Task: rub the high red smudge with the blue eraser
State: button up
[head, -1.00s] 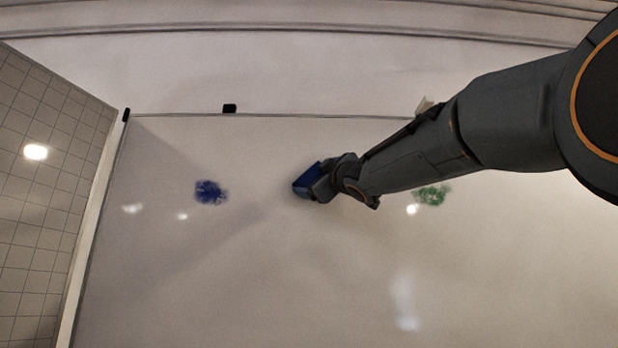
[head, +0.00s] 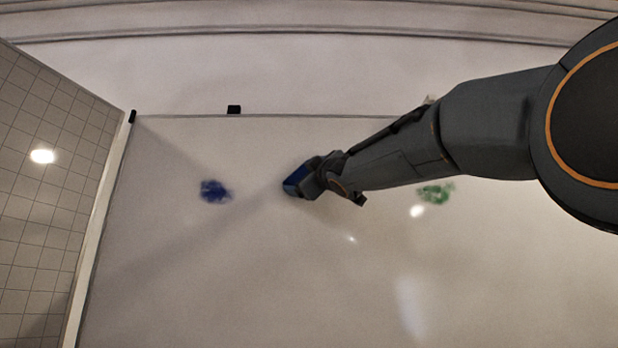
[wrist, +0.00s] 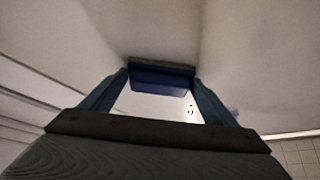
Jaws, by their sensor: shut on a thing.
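My gripper (head: 304,182) is shut on the blue eraser (head: 294,179), out in front of the whiteboard (head: 250,280). In the wrist view the eraser (wrist: 160,79) sits between the two finger ends, its long face toward the board. I cannot tell whether the eraser touches the board. No red smudge shows in any view; the eraser and arm cover part of the board between the other two smudges.
A blue smudge (head: 215,191) lies left of the eraser and a green smudge (head: 435,194) lies right, just below my forearm. A black clip (head: 234,110) sits on the board's top edge. A tiled wall (head: 40,200) stands at the left.

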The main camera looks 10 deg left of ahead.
jog(key=shift+f, duration=0.2)
jog(key=shift+s+d+r+b, duration=0.15)
jog(key=shift+s+b, duration=0.25)
jog(key=shift+s, duration=0.55)
jog(key=shift+s+d+f+b, duration=0.1)
jog(key=shift+s+d+b, duration=0.25)
jog(key=shift+s, duration=0.55)
jog(key=shift+s+d+r+b, duration=0.15)
jog(key=shift+s+b, duration=0.25)
jog(key=shift+s, duration=0.55)
jog(key=shift+f, duration=0.1)
jog(key=s, duration=0.1)
jog(key=s+b, duration=0.1)
jog(key=s, duration=0.1)
jog(key=shift+d, duration=0.3)
